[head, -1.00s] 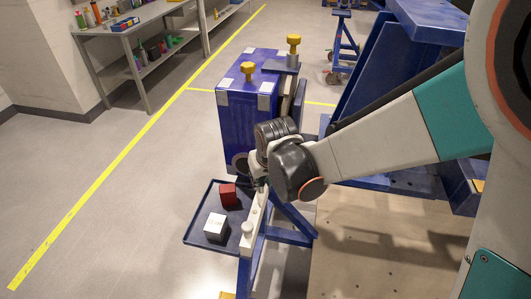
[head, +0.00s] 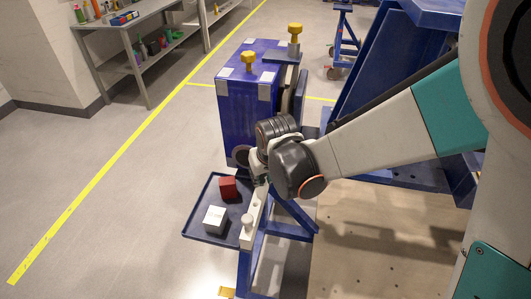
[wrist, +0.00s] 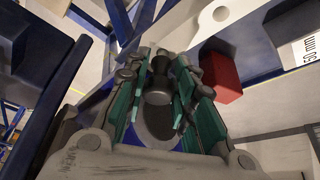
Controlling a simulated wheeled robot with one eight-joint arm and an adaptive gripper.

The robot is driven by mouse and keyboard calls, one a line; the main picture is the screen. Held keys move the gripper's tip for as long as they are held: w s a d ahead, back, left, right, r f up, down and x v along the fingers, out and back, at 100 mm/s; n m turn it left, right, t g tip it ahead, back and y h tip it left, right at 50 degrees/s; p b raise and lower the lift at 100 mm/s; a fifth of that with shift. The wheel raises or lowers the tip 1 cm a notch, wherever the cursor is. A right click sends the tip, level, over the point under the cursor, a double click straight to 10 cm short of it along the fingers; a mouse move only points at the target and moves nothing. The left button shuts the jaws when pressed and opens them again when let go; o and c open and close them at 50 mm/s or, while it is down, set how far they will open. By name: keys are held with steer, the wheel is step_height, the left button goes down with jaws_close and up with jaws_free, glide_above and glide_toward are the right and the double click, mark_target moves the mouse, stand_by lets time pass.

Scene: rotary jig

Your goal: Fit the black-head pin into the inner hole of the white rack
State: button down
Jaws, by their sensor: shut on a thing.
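The white rack (head: 255,211) is a narrow bar at the tray's right side; a white-headed piece (head: 247,221) stands at its near end. My gripper (head: 262,181) is at the far end of the rack, mostly hidden by my wrist in the head view. In the wrist view my gripper (wrist: 160,95) is shut on the black-head pin (wrist: 158,92), whose dark head shows between the teal pads. The white rack (wrist: 200,40) shows at the upper right there, with a round hole in it, apart from the pin. The pin's lower end is hidden.
A blue box (head: 235,125) with yellow knobs stands behind my gripper. Blue frame beams (head: 290,212) run below and right of the rack.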

steer(key=shift+f+b, duration=0.5)
steer(key=shift+f, duration=0.25)
steer(key=c, duration=1.2)
jaws_free()
steer(key=shift+c, duration=0.2)
steer(key=shift+r, duration=0.15)
